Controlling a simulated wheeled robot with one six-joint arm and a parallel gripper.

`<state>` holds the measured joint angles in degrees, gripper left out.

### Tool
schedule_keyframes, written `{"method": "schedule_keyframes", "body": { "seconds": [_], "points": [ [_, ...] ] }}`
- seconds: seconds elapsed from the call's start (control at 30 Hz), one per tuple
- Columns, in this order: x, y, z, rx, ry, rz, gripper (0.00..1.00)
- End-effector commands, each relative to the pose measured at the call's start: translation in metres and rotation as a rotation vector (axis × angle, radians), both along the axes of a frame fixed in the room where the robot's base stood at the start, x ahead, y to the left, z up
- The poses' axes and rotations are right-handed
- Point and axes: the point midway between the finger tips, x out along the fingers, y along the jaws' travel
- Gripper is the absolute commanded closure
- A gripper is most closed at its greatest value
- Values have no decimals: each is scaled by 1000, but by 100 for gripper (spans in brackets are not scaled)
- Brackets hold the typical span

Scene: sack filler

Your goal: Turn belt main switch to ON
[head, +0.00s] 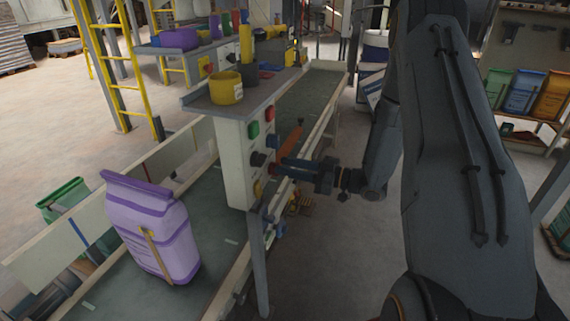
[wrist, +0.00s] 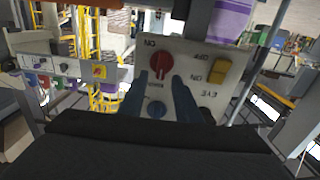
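A cream control panel (wrist: 195,50) fills the middle of the wrist view, its lettering appearing upside down. It carries a red rotary knob (wrist: 160,63), a yellow knob (wrist: 222,70) and a blue round control (wrist: 155,107). ON and OFF marks are legible; the switch names are too small to read. My gripper (wrist: 160,77) is open, its two blue fingers apart and pointing at the red knob. I cannot tell whether they touch it. In the head view my gripper (head: 278,168) is at the lower right side of the cream control box (head: 235,160).
A purple sack (head: 150,225) stands on the dark conveyor belt (head: 215,225) left of the box. A yellow cup (head: 226,88) sits on the shelf above. An orange bar (head: 290,143) lies just above my gripper. Open floor (head: 345,245) shows right of the belt.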

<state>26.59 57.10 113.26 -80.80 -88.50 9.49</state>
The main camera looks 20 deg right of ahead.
Motion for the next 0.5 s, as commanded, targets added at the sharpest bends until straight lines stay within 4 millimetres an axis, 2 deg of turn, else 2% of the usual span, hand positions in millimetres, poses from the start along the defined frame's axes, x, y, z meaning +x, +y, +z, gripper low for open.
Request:
{"method": "schedule_keyframes", "body": {
  "seconds": [0.13, 0.4, 0.5],
  "points": [
    [5, 8, 0, 0, 1, -1, 70],
    [6, 9, -1, 0, 1, -2, 70],
    [6, 9, -1, 0, 1, -2, 85]
  ]
}}
